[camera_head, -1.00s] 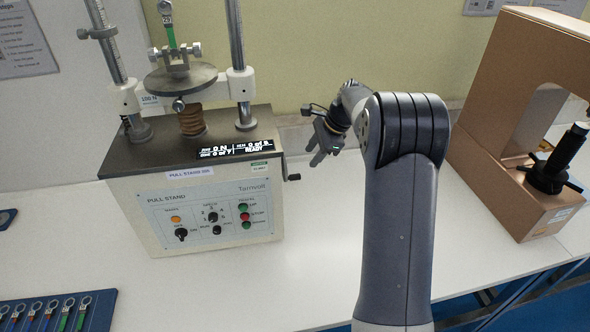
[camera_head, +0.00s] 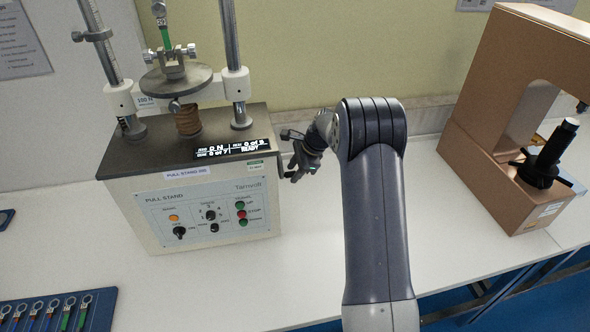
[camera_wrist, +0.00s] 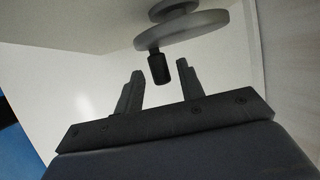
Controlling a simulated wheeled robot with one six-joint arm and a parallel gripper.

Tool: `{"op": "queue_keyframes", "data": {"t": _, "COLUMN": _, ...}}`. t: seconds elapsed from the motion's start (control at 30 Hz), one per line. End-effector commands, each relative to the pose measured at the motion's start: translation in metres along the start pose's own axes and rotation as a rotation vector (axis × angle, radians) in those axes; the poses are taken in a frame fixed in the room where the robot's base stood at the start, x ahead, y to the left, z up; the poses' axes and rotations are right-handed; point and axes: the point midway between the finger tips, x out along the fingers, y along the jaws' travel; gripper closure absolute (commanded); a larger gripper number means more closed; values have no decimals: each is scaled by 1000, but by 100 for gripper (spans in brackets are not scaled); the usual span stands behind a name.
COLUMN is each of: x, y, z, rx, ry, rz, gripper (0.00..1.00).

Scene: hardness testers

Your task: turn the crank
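The pull stand (camera_head: 200,205) stands on the table at the left in the head view. Its crank is on its right side, hidden behind my gripper in that view. In the wrist view the crank shows as a grey round disc (camera_wrist: 205,30) with a dark handle knob (camera_wrist: 159,68) pointing toward me. My gripper (camera_head: 298,172) is beside the stand's right side. In the wrist view my gripper (camera_wrist: 160,78) is open, and the knob's end lies between the two fingertips, apart from both as far as I can see.
A large brown tester (camera_head: 465,125) with a black handwheel stands on the right. A blue tray (camera_head: 100,318) with several ring-ended samples lies at the front left. The white table (camera_head: 290,270) is clear in front of the pull stand.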

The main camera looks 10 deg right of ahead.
Motion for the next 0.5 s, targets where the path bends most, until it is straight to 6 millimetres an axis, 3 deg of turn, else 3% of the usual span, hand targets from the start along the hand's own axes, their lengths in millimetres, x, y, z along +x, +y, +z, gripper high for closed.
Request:
{"op": "queue_keyframes", "data": {"t": 0.4, "x": 0, "y": 0, "z": 0, "rx": 0, "ry": 0, "rz": 0, "gripper": 98}}
{"op": "queue_keyframes", "data": {"t": 0.5, "x": 0, "y": 0, "z": 0, "rx": 0, "ry": 0, "rz": 0, "gripper": 100}}
